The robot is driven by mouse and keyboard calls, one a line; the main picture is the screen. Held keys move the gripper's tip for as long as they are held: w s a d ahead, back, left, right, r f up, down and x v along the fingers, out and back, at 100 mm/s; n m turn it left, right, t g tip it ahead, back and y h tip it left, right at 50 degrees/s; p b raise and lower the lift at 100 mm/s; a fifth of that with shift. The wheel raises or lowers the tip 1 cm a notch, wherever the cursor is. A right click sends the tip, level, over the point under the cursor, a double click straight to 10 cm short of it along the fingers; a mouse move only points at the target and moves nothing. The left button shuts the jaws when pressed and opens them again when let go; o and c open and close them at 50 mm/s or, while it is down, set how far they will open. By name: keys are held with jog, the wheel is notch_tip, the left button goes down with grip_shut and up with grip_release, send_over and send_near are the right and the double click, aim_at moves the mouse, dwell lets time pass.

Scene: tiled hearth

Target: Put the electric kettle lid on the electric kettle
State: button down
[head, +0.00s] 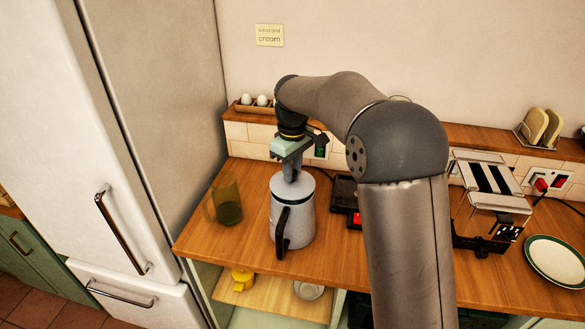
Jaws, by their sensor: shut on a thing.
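The electric kettle (302,222) is a grey-white jug with a black handle, standing upright on the wooden counter. The electric kettle lid (303,185) shows as a pale round top at the kettle's mouth. My gripper (291,178) points down over the middle of it and is shut on the lid. The fingers hide the part they grip. I cannot tell whether the lid is fully seated or just above the rim.
A green-brown glass pitcher (228,203) stands left of the kettle. A dark device (344,194) is to its right, partly behind my arm. A toaster-like rack (490,190) and a plate (556,261) are farther right. Eggs (262,100) sit on the back ledge. A fridge (170,110) borders the left.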

jog(key=shift+f+b, duration=0.5)
jog(key=shift+f, duration=0.45)
dwell(0.5)
dwell(0.4)
jog(key=c, duration=1.1)
grip_release()
jog(key=shift+r, duration=0.25)
jog(key=shift+r+p, duration=1.8)
jog(key=shift+r, duration=0.2)
jog(key=shift+r, duration=0.1)
notch_tip(320, 180, up, 17)
jog(key=shift+r+b, duration=0.15)
jog(key=shift+b, duration=0.25)
